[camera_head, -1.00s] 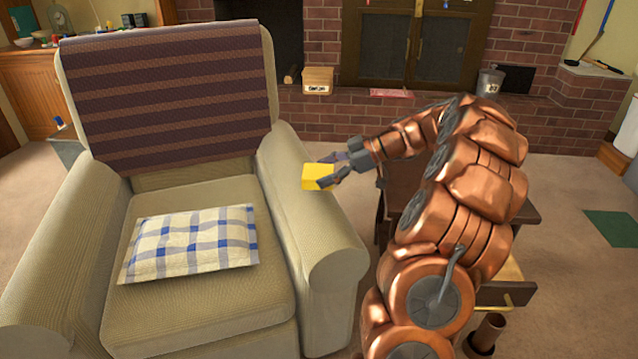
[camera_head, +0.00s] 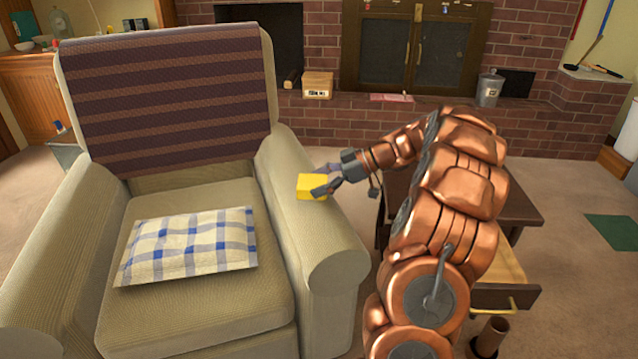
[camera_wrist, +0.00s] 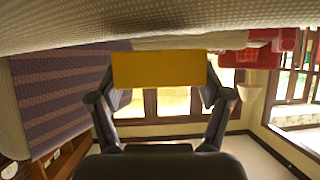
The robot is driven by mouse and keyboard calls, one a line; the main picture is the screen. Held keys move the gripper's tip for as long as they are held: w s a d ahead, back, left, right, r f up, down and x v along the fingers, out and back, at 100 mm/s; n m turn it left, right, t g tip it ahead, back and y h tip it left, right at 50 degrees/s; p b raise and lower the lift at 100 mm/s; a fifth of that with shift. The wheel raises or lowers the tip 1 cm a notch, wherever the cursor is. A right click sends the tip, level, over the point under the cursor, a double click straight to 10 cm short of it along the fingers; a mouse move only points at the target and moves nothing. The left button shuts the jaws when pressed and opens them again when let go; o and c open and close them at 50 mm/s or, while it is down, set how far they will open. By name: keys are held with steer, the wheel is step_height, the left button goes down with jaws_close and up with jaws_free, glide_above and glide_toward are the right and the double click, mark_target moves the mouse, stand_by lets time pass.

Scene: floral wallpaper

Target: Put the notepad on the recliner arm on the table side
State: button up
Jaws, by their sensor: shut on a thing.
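The yellow notepad (camera_head: 311,187) is held between the fingers of my gripper (camera_head: 323,184), which is shut on it. It is over the upper middle of the beige recliner's right arm (camera_head: 318,240), the arm on the table side. I cannot tell whether it touches the fabric. In the wrist view the notepad (camera_wrist: 160,69) spans the two fingers, close to the pale fabric (camera_wrist: 150,22) along the top. The dark wooden table (camera_head: 522,208) stands right of the recliner, partly hidden behind my arm.
A checked cushion (camera_head: 190,245) lies on the recliner seat and a striped blanket (camera_head: 170,95) covers its back. A drawer (camera_head: 505,292) of the table is pulled out. A brick fireplace (camera_head: 440,135) with a small wooden box (camera_head: 317,86) is behind.

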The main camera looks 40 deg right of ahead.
steer(key=shift+f, duration=0.15)
steer(key=o, duration=1.1)
steer(key=shift+o, duration=0.2)
steer(key=shift+r, duration=0.3)
steer(key=shift+s+d+r+p, duration=0.1)
steer(key=shift+d+r+p, duration=0.15)
steer(key=shift+p, duration=0.15)
steer(key=p+v, duration=0.2)
steer(key=v, duration=0.9)
steer(key=shift+s+d+f, duration=0.1)
steer(key=shift+s, duration=0.05)
